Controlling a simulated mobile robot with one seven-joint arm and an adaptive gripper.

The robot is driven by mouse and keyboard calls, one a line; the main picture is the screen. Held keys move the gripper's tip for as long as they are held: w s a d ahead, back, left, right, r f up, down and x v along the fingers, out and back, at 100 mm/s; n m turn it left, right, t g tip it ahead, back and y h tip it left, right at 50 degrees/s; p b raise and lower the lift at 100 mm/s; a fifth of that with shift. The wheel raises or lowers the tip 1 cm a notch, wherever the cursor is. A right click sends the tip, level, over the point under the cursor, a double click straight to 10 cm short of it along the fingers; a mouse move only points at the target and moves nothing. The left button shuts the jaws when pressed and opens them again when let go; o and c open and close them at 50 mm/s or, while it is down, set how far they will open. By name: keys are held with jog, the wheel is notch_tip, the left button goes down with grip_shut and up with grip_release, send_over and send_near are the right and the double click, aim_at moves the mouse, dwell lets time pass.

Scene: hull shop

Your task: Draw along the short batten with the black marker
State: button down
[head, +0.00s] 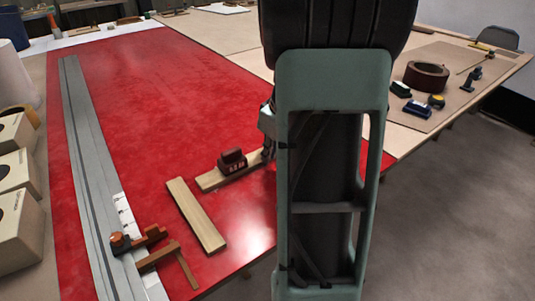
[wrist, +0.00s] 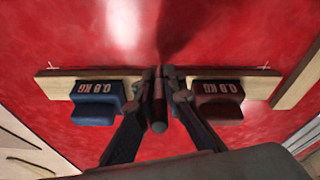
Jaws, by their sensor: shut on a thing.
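The pale wooden batten (wrist: 150,74) lies on the red surface, with a blue 0.8 kg weight (wrist: 97,100) and a dark red 0.8 kg weight (wrist: 217,101) on it. In the head view, one end of this batten (head: 213,181) and the dark red weight (head: 232,162) show; my arm hides the rest. My gripper (wrist: 160,100) is shut on the dark marker (wrist: 159,115), between the two weights, over the batten's middle. I cannot tell whether the marker's tip touches the surface. Small light crosses (wrist: 265,67) mark the red surface near both batten ends.
A second wooden batten (head: 195,215) lies just left of the weighted one. A long grey straightedge (head: 88,170) and a wooden clamp-like tool (head: 150,245) are further left. Boxes (head: 18,220) line the left edge. A tape roll (head: 426,76) and small tools sit at right.

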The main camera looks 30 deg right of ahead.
jog(key=shift+d, duration=0.7)
jog(key=shift+d, duration=0.15)
jog(key=shift+d+b, duration=0.3)
jog(key=shift+d, duration=0.25)
jog(key=shift+d, duration=0.1)
jog(key=shift+d, duration=0.65)
jog(key=shift+w+d, duration=0.1)
jog(key=shift+d, duration=0.65)
jog(key=shift+d, duration=0.15)
jog(key=shift+d, duration=0.6)
